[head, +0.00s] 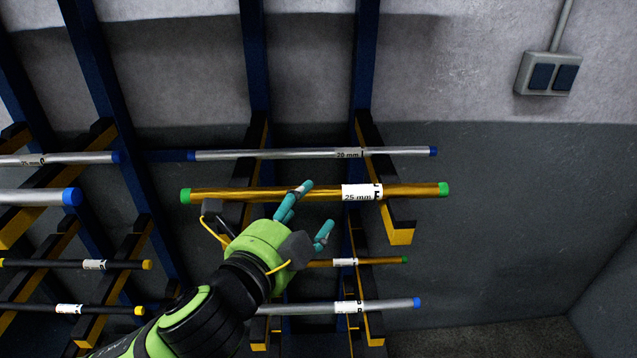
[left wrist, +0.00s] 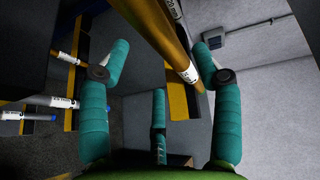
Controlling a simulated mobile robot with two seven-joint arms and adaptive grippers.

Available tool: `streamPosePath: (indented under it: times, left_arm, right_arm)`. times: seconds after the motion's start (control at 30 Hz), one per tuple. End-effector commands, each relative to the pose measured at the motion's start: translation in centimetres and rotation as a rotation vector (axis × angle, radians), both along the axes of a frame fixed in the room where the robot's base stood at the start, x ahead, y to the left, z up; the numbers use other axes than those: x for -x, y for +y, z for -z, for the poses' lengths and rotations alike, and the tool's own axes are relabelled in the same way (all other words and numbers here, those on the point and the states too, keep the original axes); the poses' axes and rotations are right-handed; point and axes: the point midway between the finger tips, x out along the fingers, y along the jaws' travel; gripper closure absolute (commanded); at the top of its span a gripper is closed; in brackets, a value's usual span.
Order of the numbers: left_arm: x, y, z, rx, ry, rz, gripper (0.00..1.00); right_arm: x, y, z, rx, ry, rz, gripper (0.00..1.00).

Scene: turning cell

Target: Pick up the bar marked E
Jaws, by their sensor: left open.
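The brass-coloured bar with green end caps (head: 240,194) lies level across the upper rack arms. Its white label (head: 361,192) reads 25 mm with a letter that looks like E. My left gripper (head: 313,210) is open, with its teal fingers just below and in front of this bar, left of the label. In the left wrist view the bar (left wrist: 171,38) runs between the open fingers (left wrist: 160,62), apart from the palm. I cannot tell whether a fingertip touches it. My right gripper is not in view.
A silver bar with blue caps (head: 270,154) lies just behind. A thinner brass bar (head: 385,261) and another silver bar (head: 385,305) lie below. Black rack arms with yellow ends (head: 401,237) stick out. More bars lie at left. The wall at right is clear except a switch box (head: 548,74).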

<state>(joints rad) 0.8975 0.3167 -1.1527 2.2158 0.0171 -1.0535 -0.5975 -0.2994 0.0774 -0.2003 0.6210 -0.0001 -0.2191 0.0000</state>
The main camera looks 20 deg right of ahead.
Motion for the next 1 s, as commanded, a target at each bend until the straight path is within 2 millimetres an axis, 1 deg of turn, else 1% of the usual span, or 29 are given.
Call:
streamPosePath:
  times: [0.03,0.1,0.17,0.2,0.37,0.5,0.6,0.67,0.7,0.77,0.87,0.9,1.0]
  left_arm:
    - [-0.5,-0.5,-0.6,0.000,0.000,-0.001,0.36]
    - [-1.2,-1.4,-0.8,0.001,0.001,-0.001,0.36]
    - [-1.8,-2.0,-0.9,0.000,0.001,0.000,0.36]
    - [-2.2,-2.3,-0.6,0.000,0.001,-0.001,0.36]
    - [-3.1,-3.2,-0.3,0.001,-0.001,-0.001,0.36]
    - [-3.2,-3.3,-0.2,0.001,-0.001,0.000,0.36]
    - [-3.2,-3.3,-0.1,0.001,-0.001,0.000,0.36]
    - [-3.2,-3.2,-0.1,0.001,-0.001,0.000,0.60]
    - [-3.2,-3.2,-0.1,0.001,-0.001,0.000,0.76]
    - [-3.2,-3.2,-0.1,0.001,0.000,0.000,1.00]
    - [-3.2,-3.2,-0.2,0.003,0.000,0.000,1.00]
    - [-3.1,-3.3,-1.0,0.014,-0.016,0.004,1.00]
    - [-3.1,-3.3,-1.0,0.014,-0.016,0.004,1.00]
  right_arm:
    - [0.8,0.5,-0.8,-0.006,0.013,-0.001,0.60]
    - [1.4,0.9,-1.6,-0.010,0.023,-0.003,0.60]
    - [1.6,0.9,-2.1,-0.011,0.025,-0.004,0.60]
    - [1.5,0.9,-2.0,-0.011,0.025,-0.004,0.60]
    - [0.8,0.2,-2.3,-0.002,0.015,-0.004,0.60]
    - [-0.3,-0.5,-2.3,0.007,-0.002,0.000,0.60]
    - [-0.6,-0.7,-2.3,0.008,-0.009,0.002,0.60]
    - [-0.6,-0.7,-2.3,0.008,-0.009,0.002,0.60]
    - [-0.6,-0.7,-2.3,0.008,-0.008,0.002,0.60]
    - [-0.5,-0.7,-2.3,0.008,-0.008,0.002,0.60]
    - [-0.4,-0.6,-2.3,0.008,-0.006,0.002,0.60]
    - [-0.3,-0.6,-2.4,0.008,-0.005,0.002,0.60]
    - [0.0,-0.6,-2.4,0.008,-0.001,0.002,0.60]
